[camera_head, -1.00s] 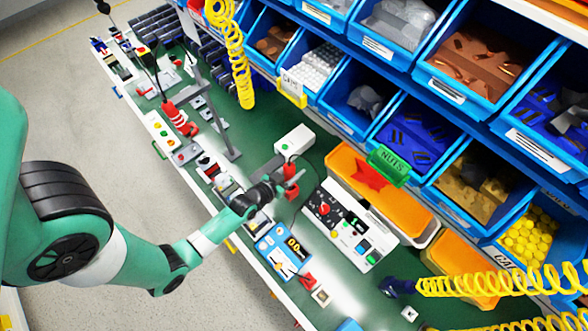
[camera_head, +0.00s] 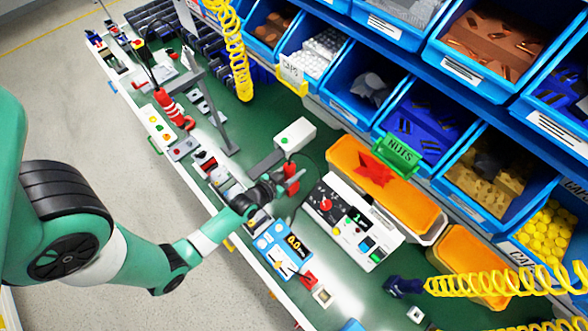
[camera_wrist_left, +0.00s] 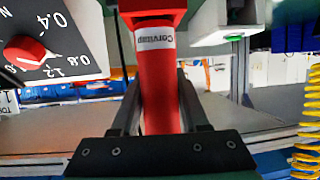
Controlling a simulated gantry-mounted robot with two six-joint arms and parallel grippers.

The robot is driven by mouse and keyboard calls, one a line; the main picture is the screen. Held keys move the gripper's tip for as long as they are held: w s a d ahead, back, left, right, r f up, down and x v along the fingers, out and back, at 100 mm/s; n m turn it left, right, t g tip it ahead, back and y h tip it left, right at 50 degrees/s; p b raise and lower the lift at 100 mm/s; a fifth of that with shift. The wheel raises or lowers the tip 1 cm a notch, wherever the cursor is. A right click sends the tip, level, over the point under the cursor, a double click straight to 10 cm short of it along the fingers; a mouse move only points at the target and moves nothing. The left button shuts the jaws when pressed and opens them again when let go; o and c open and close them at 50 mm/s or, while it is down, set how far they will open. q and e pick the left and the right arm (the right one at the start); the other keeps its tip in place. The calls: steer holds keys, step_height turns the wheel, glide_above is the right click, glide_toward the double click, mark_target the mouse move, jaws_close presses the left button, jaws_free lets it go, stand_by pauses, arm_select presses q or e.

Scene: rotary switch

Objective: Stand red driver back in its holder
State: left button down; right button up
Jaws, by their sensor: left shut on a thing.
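My left gripper (camera_head: 276,186) is shut on the red driver (camera_head: 291,180), above the green bench. In the left wrist view the red driver (camera_wrist_left: 158,80) stands between the two dark fingers (camera_wrist_left: 160,112), with a white label near its top. Its lower end is hidden behind the gripper body. A white box (camera_head: 295,134) with a green spot is just behind the driver; a similar box shows in the wrist view (camera_wrist_left: 232,20). I cannot tell which part is the driver's holder. My right gripper is not in view.
A white panel with a red knob (camera_head: 345,220) stands right of the gripper. A blue meter (camera_head: 283,249) lies in front. Another red tool (camera_head: 172,108) hangs at the left by a grey post (camera_head: 216,115). Blue bins (camera_head: 405,135) and yellow coiled hoses (camera_head: 490,285) fill the right side.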

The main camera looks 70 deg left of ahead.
arm_select(q)
steer(key=shift+f, duration=0.15)
stand_by(0.4)
steer(key=c, duration=0.5)
jaws_free()
steer(key=shift+c, duration=0.2)
steer(key=shift+o, duration=1.1)
steer(key=v, duration=1.1)
steer(key=shift+s+d, duration=0.2)
